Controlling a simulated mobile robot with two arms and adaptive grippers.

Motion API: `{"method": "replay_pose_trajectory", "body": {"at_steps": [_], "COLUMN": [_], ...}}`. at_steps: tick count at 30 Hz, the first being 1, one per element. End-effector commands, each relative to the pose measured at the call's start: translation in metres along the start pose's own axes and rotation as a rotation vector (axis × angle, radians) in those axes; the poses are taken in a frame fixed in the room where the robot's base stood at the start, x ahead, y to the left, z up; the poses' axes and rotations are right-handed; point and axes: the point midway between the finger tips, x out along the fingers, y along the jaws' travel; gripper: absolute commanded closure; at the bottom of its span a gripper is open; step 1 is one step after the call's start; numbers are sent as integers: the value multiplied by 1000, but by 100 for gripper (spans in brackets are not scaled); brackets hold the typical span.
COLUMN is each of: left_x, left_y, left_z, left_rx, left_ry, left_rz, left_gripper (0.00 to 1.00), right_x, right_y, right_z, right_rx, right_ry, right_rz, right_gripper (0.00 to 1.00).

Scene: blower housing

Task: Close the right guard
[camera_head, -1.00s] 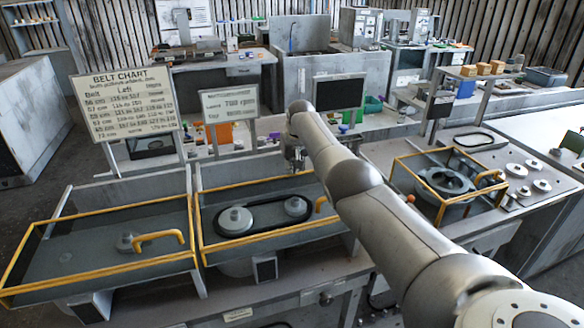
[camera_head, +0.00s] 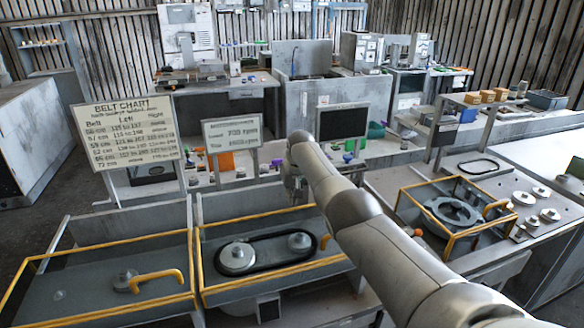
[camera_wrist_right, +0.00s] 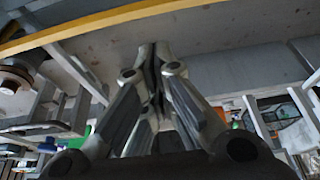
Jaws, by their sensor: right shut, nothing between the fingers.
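The right guard is a yellow-edged frame (camera_head: 203,262) over the right-hand belt bay of the front bench. Its yellow handle (camera_head: 325,241) shows beside my right arm, which hides part of the guard's right side. Below it lie two grey pulleys (camera_head: 238,257) with a black belt (camera_head: 268,236) around them. My right gripper (camera_head: 296,192) is at the bay's back edge, shut and empty. In the right wrist view its fingertips (camera_wrist_right: 155,52) are together, and a yellow bar (camera_wrist_right: 120,14) crosses above them. Whether they touch it I cannot tell. My left gripper is not in view.
A similar yellow-edged guard (camera_head: 100,245) covers the left bay. A belt chart board (camera_head: 127,133) and a smaller sign (camera_head: 232,133) stand behind the bays. A screen (camera_head: 340,122) stands behind my arm. A yellow-framed blower housing (camera_head: 453,212) is at the right.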

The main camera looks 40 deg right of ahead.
Motion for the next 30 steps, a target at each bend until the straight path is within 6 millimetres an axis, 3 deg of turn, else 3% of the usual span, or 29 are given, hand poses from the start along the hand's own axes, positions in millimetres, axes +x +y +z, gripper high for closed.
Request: {"method": "replay_pose_trajectory", "body": {"at_steps": [9, 11, 20, 23, 30], "left_x": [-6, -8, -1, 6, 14], "left_y": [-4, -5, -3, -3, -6], "left_z": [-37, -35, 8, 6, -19], "left_rx": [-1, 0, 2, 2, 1], "left_ry": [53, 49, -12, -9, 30], "left_rz": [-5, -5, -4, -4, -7], "left_gripper": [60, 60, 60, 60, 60], "right_x": [-19, -23, -54, -69, -96], "right_y": [0, 0, 0, 0, 0], "right_z": [-4, -3, -3, -4, -4], "right_rx": [0, 0, 0, 0, 0], "right_ry": [10, 9, 13, 14, 12], "right_rz": [0, 0, 1, -1, 0], "right_gripper": [100, 100, 100, 100, 100]}}
